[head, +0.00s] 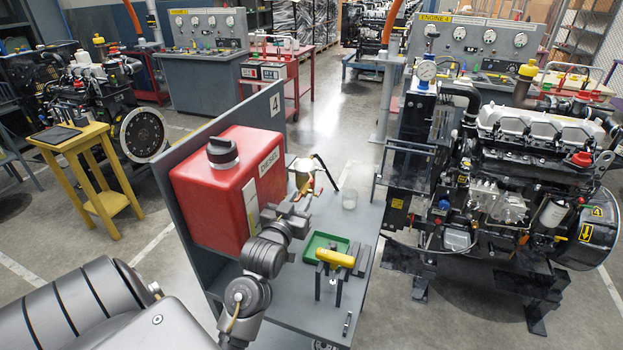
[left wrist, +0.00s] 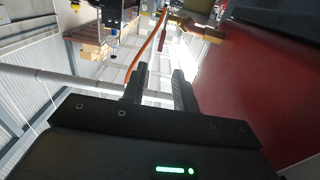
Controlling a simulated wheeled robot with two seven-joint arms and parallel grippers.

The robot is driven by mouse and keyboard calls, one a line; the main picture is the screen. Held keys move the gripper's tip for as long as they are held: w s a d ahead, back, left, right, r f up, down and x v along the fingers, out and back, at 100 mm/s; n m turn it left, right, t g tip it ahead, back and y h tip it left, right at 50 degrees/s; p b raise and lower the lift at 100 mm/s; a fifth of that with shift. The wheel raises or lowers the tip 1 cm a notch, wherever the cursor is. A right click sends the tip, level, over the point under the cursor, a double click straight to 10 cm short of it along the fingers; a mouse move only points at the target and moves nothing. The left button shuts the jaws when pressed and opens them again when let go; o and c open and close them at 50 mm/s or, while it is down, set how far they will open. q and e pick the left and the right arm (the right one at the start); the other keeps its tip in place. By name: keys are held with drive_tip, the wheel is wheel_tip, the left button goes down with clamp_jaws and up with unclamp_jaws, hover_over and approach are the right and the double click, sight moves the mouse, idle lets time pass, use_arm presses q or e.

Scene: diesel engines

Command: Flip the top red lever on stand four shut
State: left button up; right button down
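Stand four carries a number 4 plate (head: 275,103) on its grey upright panel, with a red diesel tank (head: 215,190) in front of the panel. A brass fitting (left wrist: 190,24) shows at the top of the left wrist view beside the red tank wall (left wrist: 250,70). My left gripper (head: 302,196) is beside the tank's right side, near the fittings. In the left wrist view its fingers (left wrist: 158,88) stand apart with nothing between them. My right gripper is not in view.
A large engine (head: 530,160) stands to the right. An orange hose (left wrist: 145,50) runs in the left wrist view.

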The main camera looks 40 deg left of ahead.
sight(312, 181)
use_arm(q)
drive_tip(key=p+x, duration=0.2)
drive_tip(key=x, duration=0.6)
drive_tip(key=shift+w+a+r+p, duration=0.1)
drive_tip(key=shift+w+p, duration=0.2)
drive_tip(key=shift+p, duration=0.1)
drive_tip(key=shift+w+a, duration=0.15)
drive_tip(key=shift+w, duration=0.3)
clamp_jaws()
